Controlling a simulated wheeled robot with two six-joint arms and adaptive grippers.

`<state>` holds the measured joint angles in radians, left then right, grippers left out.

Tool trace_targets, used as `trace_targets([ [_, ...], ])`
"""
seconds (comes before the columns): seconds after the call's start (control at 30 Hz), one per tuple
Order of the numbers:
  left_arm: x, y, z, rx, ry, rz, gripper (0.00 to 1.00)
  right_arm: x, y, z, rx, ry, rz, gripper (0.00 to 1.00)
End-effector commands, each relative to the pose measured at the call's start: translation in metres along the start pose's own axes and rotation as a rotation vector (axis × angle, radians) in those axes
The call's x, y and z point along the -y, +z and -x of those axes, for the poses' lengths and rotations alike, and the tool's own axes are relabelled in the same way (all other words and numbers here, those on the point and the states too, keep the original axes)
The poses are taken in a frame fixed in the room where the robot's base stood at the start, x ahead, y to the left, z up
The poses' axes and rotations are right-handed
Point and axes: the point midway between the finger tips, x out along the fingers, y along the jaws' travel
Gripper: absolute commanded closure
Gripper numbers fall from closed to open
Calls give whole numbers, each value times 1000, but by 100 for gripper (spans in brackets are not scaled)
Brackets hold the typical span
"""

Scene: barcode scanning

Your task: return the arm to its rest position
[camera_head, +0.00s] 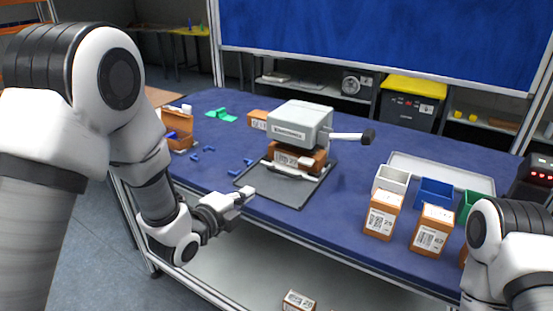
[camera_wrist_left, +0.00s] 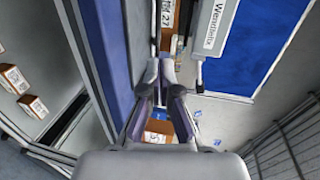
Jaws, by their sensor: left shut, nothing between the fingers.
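My left arm (camera_head: 150,180) comes in from the left and bends down in front of the table's near edge. My left gripper (camera_head: 248,195) is shut and empty, near the front left corner of the dark tray under the scanner. In the left wrist view the two fingers (camera_wrist_left: 160,72) meet at their tips with nothing between them. Part of my right arm (camera_head: 510,240) shows at the lower right; its gripper is out of the picture.
The grey scanner (camera_head: 300,122) stands over a labelled brown box (camera_head: 290,158) on the dark tray (camera_head: 297,196). Labelled boxes (camera_head: 382,215) stand at the right front near small bins (camera_head: 434,193). Blue pieces (camera_head: 196,157) lie left. Another box (camera_head: 298,301) lies below the table.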

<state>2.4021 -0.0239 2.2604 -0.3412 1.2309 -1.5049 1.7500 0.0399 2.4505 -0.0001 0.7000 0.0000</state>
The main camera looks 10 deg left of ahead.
Motion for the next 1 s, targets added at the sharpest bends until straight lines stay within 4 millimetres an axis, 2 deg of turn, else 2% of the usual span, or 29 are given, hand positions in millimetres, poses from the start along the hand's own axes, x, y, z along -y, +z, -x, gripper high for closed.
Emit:
trace_targets([
  [0.07, -10, -1, 0, -2, 22, 7, 100, 0, 0, 3, 0, 0, 0, 100],
  [0.13, -35, -2, 1, -4, 76, 29, 100, 0, 0, 9, -1, 0, 0, 100],
  [0.17, -51, -3, 3, -5, 110, 43, 100, 0, 0, 13, -1, 0, 0, 100],
  [0.27, -123, -7, 25, 12, 274, 112, 100, 0, 0, 26, -1, 0, 0, 100],
  [0.3, -156, -9, 40, 33, 360, 163, 100, 0, 0, 31, -1, 0, 0, 100],
  [0.37, -204, -13, 68, 86, 499, 283, 100, 0, 0, 37, -1, 0, 0, 100],
  [0.4, -234, -16, 90, 137, 592, 383, 100, 0, 0, 41, -1, 0, 0, 100],
  [0.47, -274, -21, 128, 243, 730, 557, 100, 0, 0, 46, -1, 0, 0, 100],
  [0.5, -297, -25, 156, 335, 817, 684, 100, 0, 0, 49, -1, 0, 0, 100],
  [0.57, -327, -32, 202, 524, 935, 899, 100, 0, 0, 53, -1, 0, 0, 100],
  [0.6, -340, -36, 231, 680, 988, 1051, 100, 0, 0, 54, -1, 0, 0, 100],
  [0.7, -351, -39, 266, 1010, 984, 1345, 100, 0, 0, 51, -1, 0, 0, 100],
  [0.8, -354, -41, 280, 1217, 930, 1522, 100, 0, 0, 50, 0, 0, 0, 100],
  [1.0, -355, -42, 282, 1298, 881, 1611, 100, 0, 0, 50, 0, 0, 0, 100],
])
